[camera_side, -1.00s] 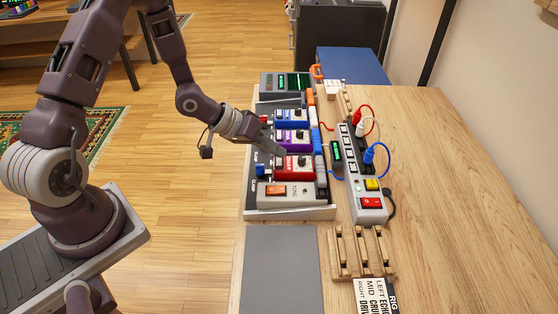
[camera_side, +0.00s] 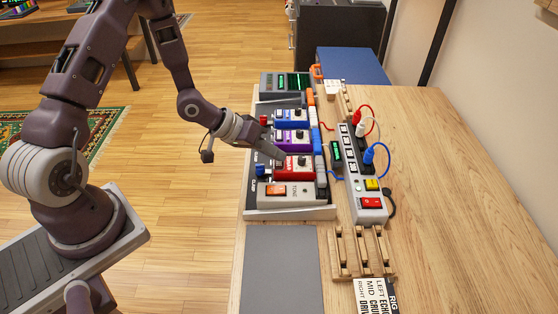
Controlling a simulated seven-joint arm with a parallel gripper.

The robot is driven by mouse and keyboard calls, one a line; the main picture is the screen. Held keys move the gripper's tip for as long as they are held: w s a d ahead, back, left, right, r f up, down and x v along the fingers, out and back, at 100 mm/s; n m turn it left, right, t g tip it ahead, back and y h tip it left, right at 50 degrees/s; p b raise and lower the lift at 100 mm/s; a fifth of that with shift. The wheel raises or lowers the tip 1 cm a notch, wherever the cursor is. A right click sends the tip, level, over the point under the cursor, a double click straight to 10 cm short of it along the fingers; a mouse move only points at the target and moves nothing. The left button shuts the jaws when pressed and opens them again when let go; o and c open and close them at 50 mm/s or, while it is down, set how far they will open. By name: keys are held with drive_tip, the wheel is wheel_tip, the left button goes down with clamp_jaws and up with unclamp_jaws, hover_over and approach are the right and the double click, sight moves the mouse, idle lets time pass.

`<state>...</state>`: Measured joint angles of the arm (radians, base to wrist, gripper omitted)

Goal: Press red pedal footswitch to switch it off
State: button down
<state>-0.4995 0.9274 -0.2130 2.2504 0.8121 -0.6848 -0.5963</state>
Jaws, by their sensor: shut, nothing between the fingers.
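The red pedal (camera_side: 294,174) sits on the pedalboard (camera_side: 290,214), between a purple pedal (camera_side: 292,138) and a pale grey pedal (camera_side: 310,188) with an orange switch. My gripper (camera_side: 281,156) is shut and empty. It reaches in from the left, and its tips are at the upper left part of the red pedal, over or against it. I cannot tell whether they touch the footswitch. The footswitch is small and partly hidden by the fingers. The red pedal's lamp state is too small to read.
A blue pedal (camera_side: 289,116) stands behind the purple one. A grey power strip (camera_side: 372,205) with red, white and blue plugs is to the right. A wooden rack (camera_side: 362,268) and a grey mat (camera_side: 281,275) lie in front. The right of the table is clear.

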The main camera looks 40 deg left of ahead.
sight(275, 162)
drive_tip(key=shift+f, duration=0.2)
drive_tip(key=shift+r, duration=0.1)
idle(0.4)
drive_tip(key=shift+r, duration=0.8)
drive_tip(key=shift+r, duration=2.5)
